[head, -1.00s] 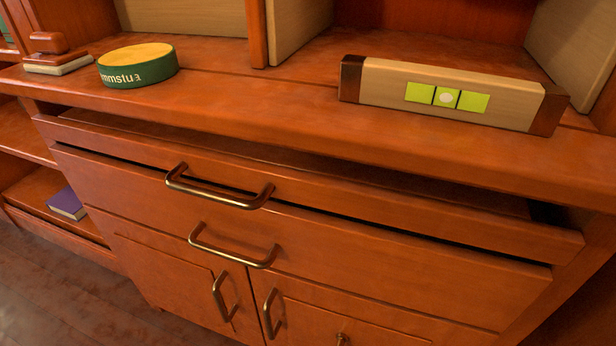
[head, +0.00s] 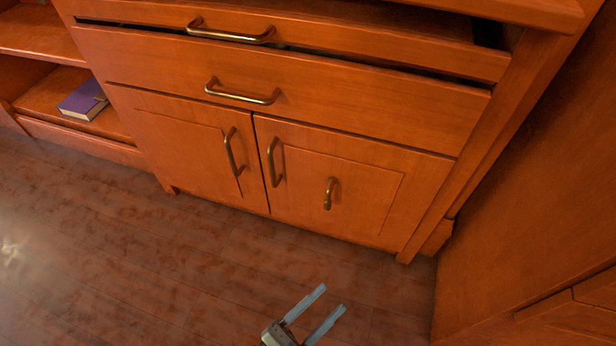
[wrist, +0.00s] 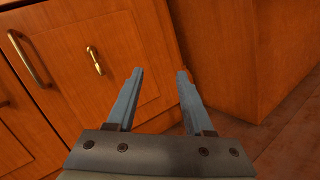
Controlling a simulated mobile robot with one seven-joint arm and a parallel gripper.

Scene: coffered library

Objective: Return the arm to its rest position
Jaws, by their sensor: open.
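My gripper (head: 315,306) shows at the bottom of the head view, in front of the cabinet and over the wooden floor. Its two pale fingers are apart with nothing between them. In the wrist view my gripper (wrist: 160,95) is also open and empty, and its fingers point towards the lower cabinet and the side panel. The rest of my arm is out of view.
The cabinet has an upper drawer (head: 330,37) slightly pulled out, a lower drawer (head: 300,85) and two doors with handles. A wooden panel (head: 530,200) stands at right. A purple book (head: 82,103) lies on a low shelf at left. The floor (head: 200,265) is clear.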

